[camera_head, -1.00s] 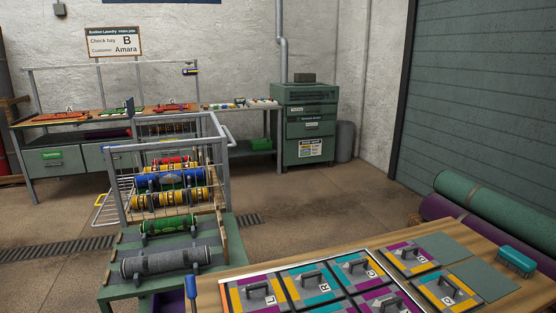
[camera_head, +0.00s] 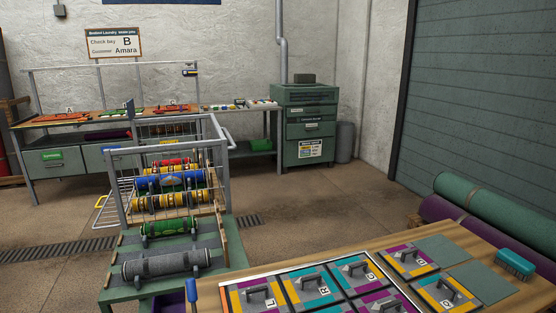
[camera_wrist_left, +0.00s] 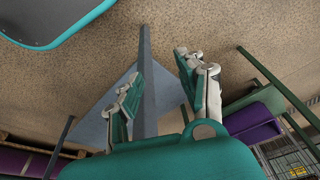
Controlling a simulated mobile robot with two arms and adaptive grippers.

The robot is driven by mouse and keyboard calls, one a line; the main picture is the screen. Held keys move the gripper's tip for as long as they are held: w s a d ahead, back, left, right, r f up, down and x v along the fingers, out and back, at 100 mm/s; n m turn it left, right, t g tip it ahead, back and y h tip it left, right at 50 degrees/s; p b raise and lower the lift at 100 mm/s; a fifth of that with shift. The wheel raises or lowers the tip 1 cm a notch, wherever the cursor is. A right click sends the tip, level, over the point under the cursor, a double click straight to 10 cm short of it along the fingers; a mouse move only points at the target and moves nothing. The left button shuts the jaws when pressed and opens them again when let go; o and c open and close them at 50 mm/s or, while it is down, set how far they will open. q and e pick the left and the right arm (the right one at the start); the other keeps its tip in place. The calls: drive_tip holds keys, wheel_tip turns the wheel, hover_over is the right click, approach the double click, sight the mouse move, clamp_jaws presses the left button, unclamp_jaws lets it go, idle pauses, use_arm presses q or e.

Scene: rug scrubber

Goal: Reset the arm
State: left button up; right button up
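My left gripper (camera_wrist_left: 162,97) shows in the left wrist view. Its two pale, teal-padded fingers stand apart, with a clear gap between them. A grey upright edge with flat grey faces shows through the gap, and I see no finger closed on it. The teal body of the gripper fills the bottom of that view. Neither arm nor gripper shows in the head view. My right gripper is in no view.
A wooden table with patterned rug tiles (camera_head: 324,283) and a teal brush (camera_head: 515,262) fills the lower right. A green stand with rollers (camera_head: 167,262) is at centre left. Rolled rugs (camera_head: 490,205) lie at right. Open floor (camera_head: 330,215) lies between the table and the back bench.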

use_arm(q)
drive_tip(key=s+a+f+g+p, duration=0.1)
drive_tip(key=s+a+f, duration=0.2)
drive_tip(key=s+f, duration=1.4)
wheel_tip(320, 180, down, 3)
drive_tip(key=shift+s+r+p, duration=0.1)
drive_tip(key=shift+s+p, duration=0.25)
